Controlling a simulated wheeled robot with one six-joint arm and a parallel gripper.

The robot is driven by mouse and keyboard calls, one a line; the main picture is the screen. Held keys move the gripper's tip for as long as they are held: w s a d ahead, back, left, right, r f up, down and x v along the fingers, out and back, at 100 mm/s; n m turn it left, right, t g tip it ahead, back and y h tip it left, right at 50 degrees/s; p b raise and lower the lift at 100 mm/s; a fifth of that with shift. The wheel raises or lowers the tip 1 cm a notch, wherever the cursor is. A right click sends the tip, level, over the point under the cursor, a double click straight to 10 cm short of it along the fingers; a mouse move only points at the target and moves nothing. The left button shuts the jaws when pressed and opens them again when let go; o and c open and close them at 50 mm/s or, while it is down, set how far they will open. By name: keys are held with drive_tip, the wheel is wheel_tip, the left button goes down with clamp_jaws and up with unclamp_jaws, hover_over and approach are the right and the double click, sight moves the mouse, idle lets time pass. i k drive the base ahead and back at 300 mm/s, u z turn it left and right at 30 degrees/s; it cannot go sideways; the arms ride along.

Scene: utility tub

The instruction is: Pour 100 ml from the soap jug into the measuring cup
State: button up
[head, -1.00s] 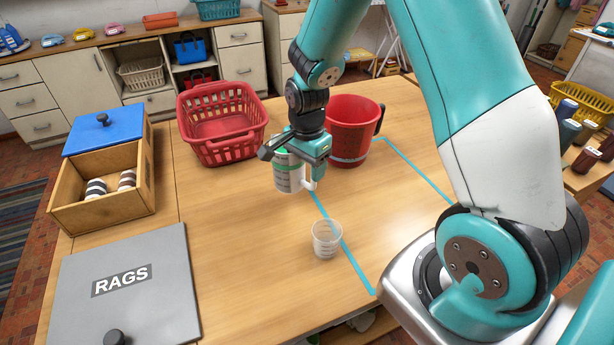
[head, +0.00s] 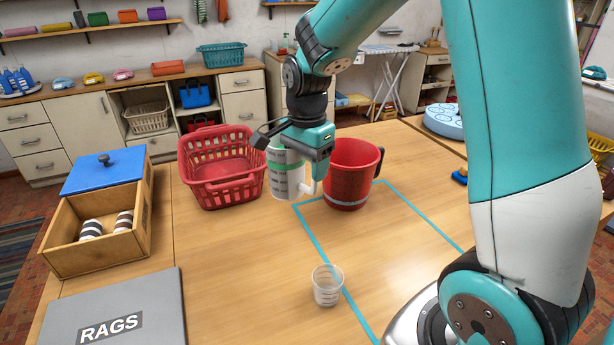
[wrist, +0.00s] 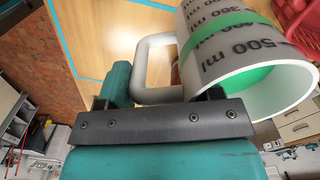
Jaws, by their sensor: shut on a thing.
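My gripper (head: 315,168) is shut on the handle of a white jug with a green band, which I take as the soap jug (head: 286,176). The jug is roughly upright above the table. In the wrist view the jug (wrist: 245,57) shows ml marks up to 500 near its rim, its handle (wrist: 150,70) between my fingers, and green inside; the exact level cannot be read. The measuring cup (head: 327,286), small and clear with marks, stands upright on the table, nearer the camera than the jug and a little right. It looks empty.
A red pitcher (head: 350,176) with a dark handle stands just right of my gripper. A red basket (head: 222,185) is behind left. A wooden box (head: 140,215) and a grey RAGS lid (head: 150,315) lie left. Blue tape (head: 318,236) marks the table. Wood around the cup is clear.

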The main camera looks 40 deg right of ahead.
sight(327, 279)
drive_tip(key=k, duration=1.5)
